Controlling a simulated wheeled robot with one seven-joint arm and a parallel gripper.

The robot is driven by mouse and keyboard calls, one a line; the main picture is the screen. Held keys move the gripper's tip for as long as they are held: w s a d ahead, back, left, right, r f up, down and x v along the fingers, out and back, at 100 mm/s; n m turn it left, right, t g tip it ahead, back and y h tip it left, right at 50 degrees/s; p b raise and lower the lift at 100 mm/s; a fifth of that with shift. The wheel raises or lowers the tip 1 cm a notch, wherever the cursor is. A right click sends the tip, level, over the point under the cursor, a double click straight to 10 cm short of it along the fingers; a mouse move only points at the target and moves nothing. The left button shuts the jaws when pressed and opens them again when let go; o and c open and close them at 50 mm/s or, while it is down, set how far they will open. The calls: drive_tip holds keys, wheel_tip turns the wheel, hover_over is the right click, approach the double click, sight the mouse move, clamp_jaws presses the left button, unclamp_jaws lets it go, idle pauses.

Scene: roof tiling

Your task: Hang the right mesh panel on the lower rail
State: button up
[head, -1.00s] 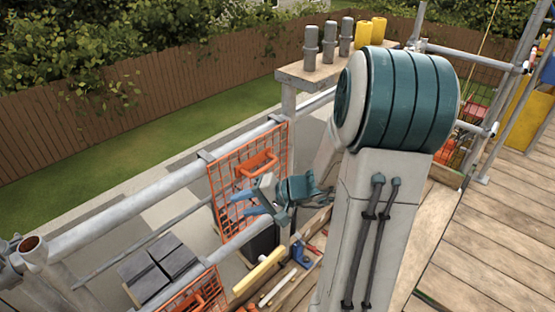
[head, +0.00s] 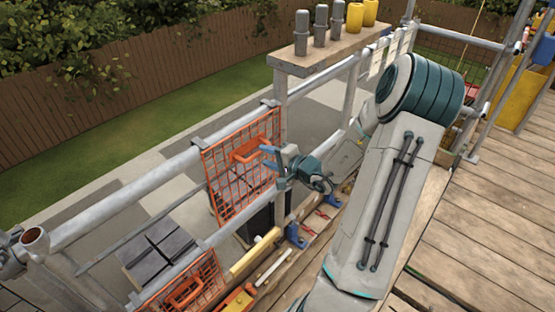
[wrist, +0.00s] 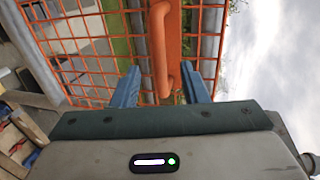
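The right orange mesh panel (head: 228,190) hangs by dark hooks from the upper grey rail (head: 130,196). Its orange handle (head: 250,149) is near the panel's top. A lower rail (head: 240,228) runs below and nearer; a second orange mesh panel (head: 205,278) hangs on it at the left. My gripper (head: 270,158) is at the handle's right end in the head view. In the wrist view, the blue fingers of my gripper (wrist: 161,68) are apart, with the handle (wrist: 160,35) between them and gaps on both sides. The mesh (wrist: 75,50) lies behind.
A plank shelf (head: 300,62) with grey and yellow cylinders stands above the rails. Dark tiles (head: 158,250) lie beyond the rails. A yellow roller-like bar (head: 255,254) and small tools lie on the boards below my gripper. The plank deck (head: 470,240) at right is clear.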

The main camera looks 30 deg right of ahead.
sight(257, 153)
drive_tip(key=shift+b+x, duration=2)
drive_tip(key=shift+x, duration=0.65)
clamp_jaws()
drive_tip(key=shift+r+p, duration=0.95)
drive_tip(key=shift+r, duration=1.6)
drive_tip(key=shift+s, duration=0.1)
drive_tip(key=s+d+b, duration=0.2)
drive_tip(key=s+d, duration=0.1)
drive_tip(key=s, duration=0.6)
drive_tip(key=shift+s+d+b, duration=0.15)
drive_tip(key=shift+d+b, duration=0.1)
drive_tip(key=shift+b, duration=0.05)
